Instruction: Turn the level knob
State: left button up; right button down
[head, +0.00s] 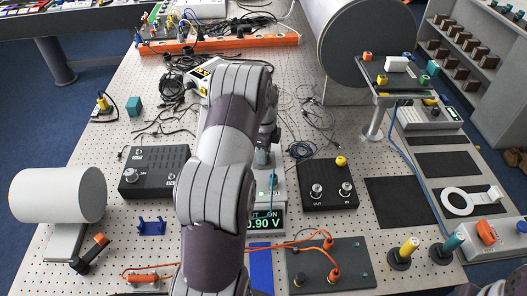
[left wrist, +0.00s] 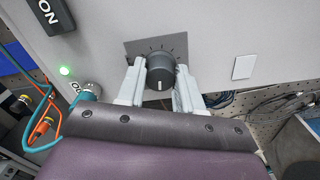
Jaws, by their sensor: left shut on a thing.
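The level knob (left wrist: 161,72) is dark and round with a white pointer line, on a grey panel with tick marks around it. The pointer line points toward the bottom of the left wrist view. My left gripper (left wrist: 160,66) is shut on the knob, one pale finger on each side. In the head view my left gripper (head: 263,155) is at the power unit (head: 280,190), whose green display (head: 265,222) reads about 0.90 V with "ON" above. My arm hides the knob and part of the unit there. My right gripper is not in view.
A black box (head: 155,170) and another black box with two knobs (head: 328,184) flank the unit. Orange leads (head: 300,243) run to a dark panel in front. A green light (left wrist: 65,71) and an ON switch (left wrist: 50,14) are on the unit's panel.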

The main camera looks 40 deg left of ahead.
pick_arm(q)
jog(key=shift+w+r, duration=0.15)
jog(key=o, duration=1)
jog(key=shift+o, duration=0.2)
jog(key=shift+d, duration=0.1)
notch_tip(320, 180, up, 3)
jog(key=shift+r+b, duration=0.1)
jog(key=shift+b, duration=0.6)
notch_tip(320, 180, up, 3)
jog(key=shift+r+p, duration=0.1)
jog(key=shift+p, duration=0.35)
notch_tip(320, 180, up, 6)
jog(key=p, duration=0.5)
